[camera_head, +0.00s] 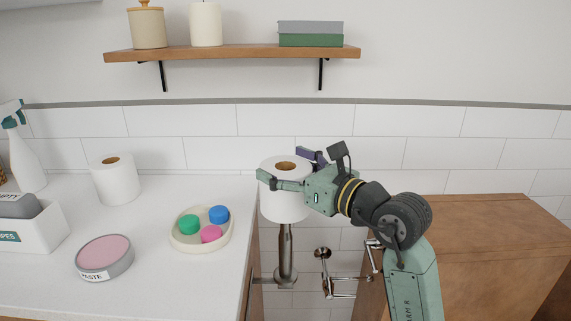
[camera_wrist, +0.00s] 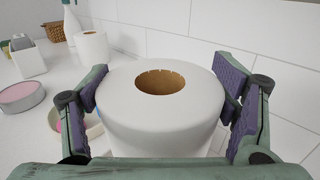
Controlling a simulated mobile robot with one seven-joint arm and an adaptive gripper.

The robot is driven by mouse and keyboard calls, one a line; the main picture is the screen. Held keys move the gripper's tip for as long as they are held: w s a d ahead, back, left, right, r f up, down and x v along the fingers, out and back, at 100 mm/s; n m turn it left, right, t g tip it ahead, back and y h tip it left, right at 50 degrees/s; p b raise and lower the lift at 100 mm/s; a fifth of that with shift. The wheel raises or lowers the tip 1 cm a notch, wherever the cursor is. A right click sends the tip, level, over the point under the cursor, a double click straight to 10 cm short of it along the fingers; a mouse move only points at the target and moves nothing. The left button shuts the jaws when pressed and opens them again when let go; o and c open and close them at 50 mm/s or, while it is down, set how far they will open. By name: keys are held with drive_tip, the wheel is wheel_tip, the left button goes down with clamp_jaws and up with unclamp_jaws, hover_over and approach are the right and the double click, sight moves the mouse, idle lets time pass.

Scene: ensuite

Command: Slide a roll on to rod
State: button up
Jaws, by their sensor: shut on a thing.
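A white paper roll (camera_head: 284,207) is upright in my gripper (camera_head: 283,167), its brown core hole facing up. In the wrist view the roll (camera_wrist: 160,121) sits between the two purple finger pads of my gripper (camera_wrist: 161,82), one on each side. A vertical metal rod (camera_head: 285,243) stands directly below the roll in the head view, beside the counter's right edge. The rod's top is hidden by the roll, so I cannot tell whether it is inside the core. No rod shows through the hole in the wrist view. A second roll (camera_head: 115,180) stands on the counter.
The white counter (camera_head: 160,285) holds a round dish (camera_head: 202,244) with coloured pieces, a pink-topped tin (camera_head: 104,257), a white box (camera_head: 30,235) and a spray bottle (camera_head: 25,160). A metal fixture (camera_head: 340,284) and wooden cabinet (camera_head: 480,250) are at right. A shelf (camera_head: 230,53) is above.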

drive_tip(key=shift+f+b, duration=1.65)
drive_tip(key=shift+f, duration=0.35)
drive_tip(key=o, duration=1.2)
drive_tip(key=shift+d, duration=0.1)
drive_tip(key=v, duration=1.2)
drive_tip(key=shift+r, duration=0.1)
